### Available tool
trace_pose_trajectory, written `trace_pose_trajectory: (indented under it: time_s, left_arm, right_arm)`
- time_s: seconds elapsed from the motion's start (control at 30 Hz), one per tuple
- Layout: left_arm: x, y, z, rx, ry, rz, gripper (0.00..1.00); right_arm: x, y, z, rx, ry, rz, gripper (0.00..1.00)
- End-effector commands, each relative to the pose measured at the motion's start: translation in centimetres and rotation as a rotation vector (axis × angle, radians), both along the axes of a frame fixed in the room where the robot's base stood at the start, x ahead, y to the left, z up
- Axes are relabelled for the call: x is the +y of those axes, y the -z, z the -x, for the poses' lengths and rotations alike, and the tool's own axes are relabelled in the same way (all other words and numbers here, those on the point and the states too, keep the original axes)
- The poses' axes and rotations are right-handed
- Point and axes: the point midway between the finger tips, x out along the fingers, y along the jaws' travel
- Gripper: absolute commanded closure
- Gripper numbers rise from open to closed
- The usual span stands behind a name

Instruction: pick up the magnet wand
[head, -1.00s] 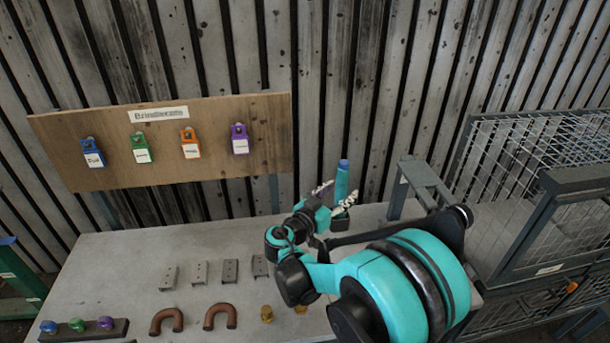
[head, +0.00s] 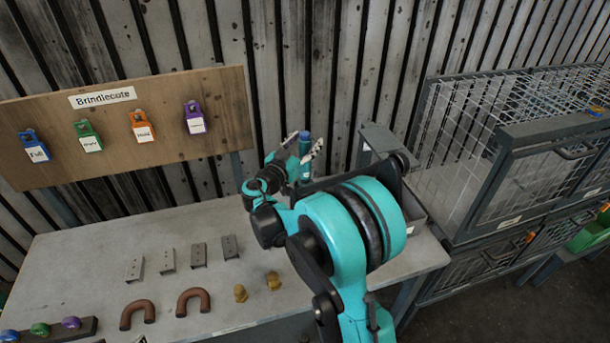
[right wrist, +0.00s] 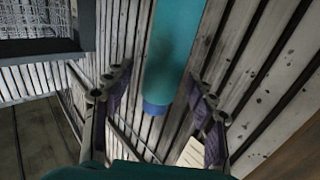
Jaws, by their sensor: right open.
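The magnet wand (head: 304,146) appears as an upright teal cylinder with a blue end, at the back of the bench in the head view. My right gripper (head: 306,150) is beside it, its fingers open, and my arm hides the wand's lower part. In the right wrist view the wand (right wrist: 174,50) shows between the two open fingers of my right gripper (right wrist: 160,88), with visible gaps on both sides. Its far end runs out of the picture. I cannot tell how deep it lies between the fingers. My left gripper is not in view.
The grey bench (head: 80,260) holds small metal brackets (head: 167,261), brown U-shaped pipes (head: 137,315) and brass pieces (head: 273,281). A wooden board (head: 60,115) with coloured padlock-like tags stands behind. A wire cage (head: 480,150) stands on the right; a slatted wall is close behind.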

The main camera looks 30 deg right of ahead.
Motion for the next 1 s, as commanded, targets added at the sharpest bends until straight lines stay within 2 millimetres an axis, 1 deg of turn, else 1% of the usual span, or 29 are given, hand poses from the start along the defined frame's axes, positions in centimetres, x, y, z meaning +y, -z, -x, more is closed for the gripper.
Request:
trace_pose_trajectory:
  time_s: [0.03,0.07,0.1,0.17,0.2,0.23,0.53,0.63,0.77,0.9,1.0]
  left_arm:
    - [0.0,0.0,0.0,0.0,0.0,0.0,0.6]
    - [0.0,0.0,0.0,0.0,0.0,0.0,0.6]
    - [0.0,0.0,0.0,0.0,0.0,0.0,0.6]
    - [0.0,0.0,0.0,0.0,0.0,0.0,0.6]
    - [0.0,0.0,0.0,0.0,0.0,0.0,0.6]
    - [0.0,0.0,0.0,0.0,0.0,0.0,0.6]
    - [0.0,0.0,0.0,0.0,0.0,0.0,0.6]
    - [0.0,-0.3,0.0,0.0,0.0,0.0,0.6]
    - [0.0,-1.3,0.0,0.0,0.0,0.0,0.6]
    - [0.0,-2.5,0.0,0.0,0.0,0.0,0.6]
    - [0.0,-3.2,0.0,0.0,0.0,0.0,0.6]
  right_arm:
    - [0.0,0.0,0.0,0.0,0.0,0.0,0.49]
    - [0.0,0.0,0.0,0.0,0.0,0.0,0.57]
    - [0.0,0.0,0.0,0.0,0.0,0.0,0.67]
    - [0.0,0.0,0.0,0.0,0.0,0.0,0.83]
    - [0.0,0.0,0.0,0.0,0.0,0.0,0.94]
    - [0.0,0.0,0.0,0.0,0.0,0.0,1.0]
    - [0.0,0.0,0.0,0.0,0.0,0.0,1.0]
    - [0.0,-0.7,0.0,0.0,0.0,0.0,1.0]
    - [0.0,-2.9,0.1,0.0,0.0,0.0,1.0]
    - [0.0,-6.0,0.1,0.0,0.0,0.0,1.0]
    - [0.0,-7.9,0.1,0.0,0.0,0.0,1.0]
